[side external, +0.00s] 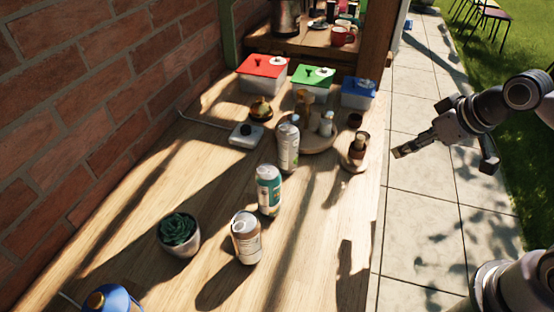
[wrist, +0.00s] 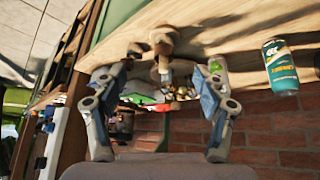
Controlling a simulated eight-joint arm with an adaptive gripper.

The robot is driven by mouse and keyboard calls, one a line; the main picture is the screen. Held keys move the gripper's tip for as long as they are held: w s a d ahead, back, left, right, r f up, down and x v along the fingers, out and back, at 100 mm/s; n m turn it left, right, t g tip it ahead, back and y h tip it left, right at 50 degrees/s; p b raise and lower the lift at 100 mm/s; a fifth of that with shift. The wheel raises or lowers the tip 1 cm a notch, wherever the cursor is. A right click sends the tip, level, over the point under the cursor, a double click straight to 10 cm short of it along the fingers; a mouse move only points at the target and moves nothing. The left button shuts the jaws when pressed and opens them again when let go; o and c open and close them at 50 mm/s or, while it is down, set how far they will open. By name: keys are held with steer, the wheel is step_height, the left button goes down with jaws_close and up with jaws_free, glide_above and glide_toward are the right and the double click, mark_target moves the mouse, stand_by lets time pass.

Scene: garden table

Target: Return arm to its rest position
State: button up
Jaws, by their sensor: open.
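My gripper (side external: 401,151) hangs in the air to the right of the wooden table (side external: 130,235), over the paved path, clear of everything on the table. In the wrist view its two fingers (wrist: 160,90) are spread apart with nothing held between them. My arm reaches in from the right edge of the side external view. The wrist view looks tilted, with the table surface along the top and the brick wall below.
Several cans, such as the teal-and-white can (side external: 269,190), stand mid-table. A potted succulent (side external: 178,233) is at front left. Lidded boxes, including a red-lidded one (side external: 262,72), stand at the back. A wooden post (side external: 375,45) rises behind. The paved path (side external: 420,215) is open.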

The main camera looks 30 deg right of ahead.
steer(key=shift+s+d+f+m+t, duration=0.15)
steer(key=shift+s+d+f+m, duration=0.1)
steer(key=shift+s+f, duration=0.15)
steer(key=shift+s+d+f+m+t, duration=0.15)
steer(key=shift+s+f+m, duration=0.1)
steer(key=shift+s+f, duration=0.15)
